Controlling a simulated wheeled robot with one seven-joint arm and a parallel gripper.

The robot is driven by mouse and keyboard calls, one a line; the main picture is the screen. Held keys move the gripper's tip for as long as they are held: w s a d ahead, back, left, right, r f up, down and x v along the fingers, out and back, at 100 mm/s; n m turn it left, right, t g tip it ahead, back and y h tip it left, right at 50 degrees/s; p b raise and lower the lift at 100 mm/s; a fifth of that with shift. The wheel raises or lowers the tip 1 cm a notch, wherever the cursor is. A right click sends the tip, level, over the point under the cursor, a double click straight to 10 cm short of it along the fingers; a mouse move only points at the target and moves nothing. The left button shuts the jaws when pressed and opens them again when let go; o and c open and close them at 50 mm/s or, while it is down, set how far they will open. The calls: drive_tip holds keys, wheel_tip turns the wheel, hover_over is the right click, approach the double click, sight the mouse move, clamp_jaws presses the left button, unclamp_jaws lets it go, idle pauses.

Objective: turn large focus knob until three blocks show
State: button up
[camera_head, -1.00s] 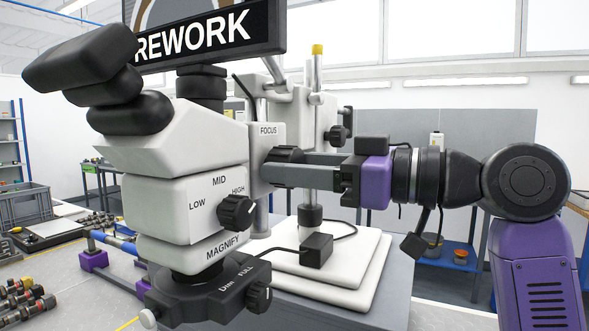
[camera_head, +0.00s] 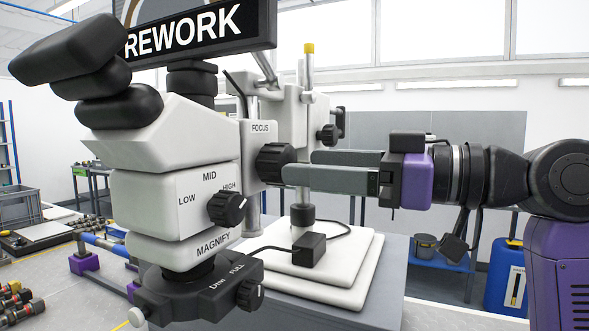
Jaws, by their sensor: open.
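The large black ribbed focus knob (camera_head: 274,163) sits on the right side of the white focus block (camera_head: 259,140), under the word FOCUS. My gripper (camera_head: 297,166) comes in from the right, with its two long grey fingers level. The fingers are apart and empty. Their tips are just right of the knob, and the near fingertip sits close to its lower right edge; I cannot tell if it touches. The sign (camera_head: 198,32) above the microscope (camera_head: 175,150) reads REWORK, partly cut off by the top edge. I see no blocks lit on it.
A smaller magnify knob (camera_head: 227,208) and a dimmer knob (camera_head: 250,294) are lower on the microscope. The white stand base (camera_head: 345,280) and a small black box (camera_head: 309,249) lie below my gripper. A blue container (camera_head: 507,285) stands at the right.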

drive_tip(key=shift+v, duration=1.55)
drive_tip(key=shift+s, duration=0.1)
